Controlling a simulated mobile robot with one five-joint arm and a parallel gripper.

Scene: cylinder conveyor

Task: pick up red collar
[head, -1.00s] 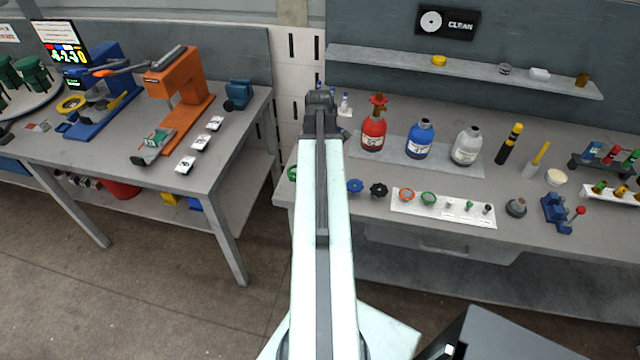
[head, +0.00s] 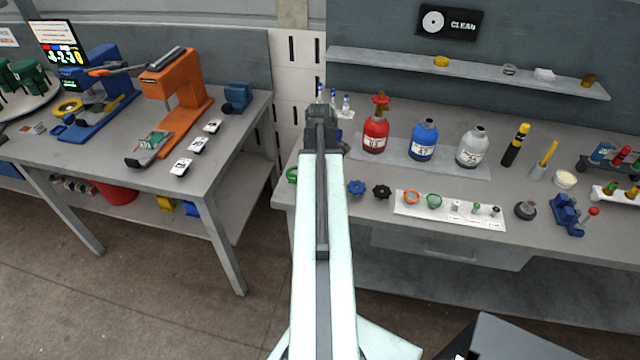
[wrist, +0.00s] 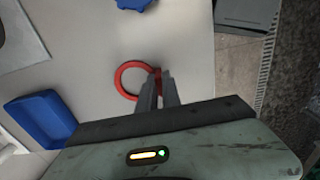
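The red collar (wrist: 130,79) is a bright red ring lying on the pale bench top in the wrist view. My gripper (wrist: 159,76) is at its right side, with the two grey fingers slightly apart. The fingertips overlap the collar's right rim, and a bit of red shows between them. Whether they touch it cannot be told. In the head view my arm stretches over the bench and hides the collar and the fingers.
A blue knob (head: 356,187), a black knob (head: 382,192) and a white board with rings (head: 449,221) lie right of my arm. A green ring (head: 292,174) is left. Red, blue and clear bottles stand behind. A blue tray (wrist: 40,119) shows in the wrist view.

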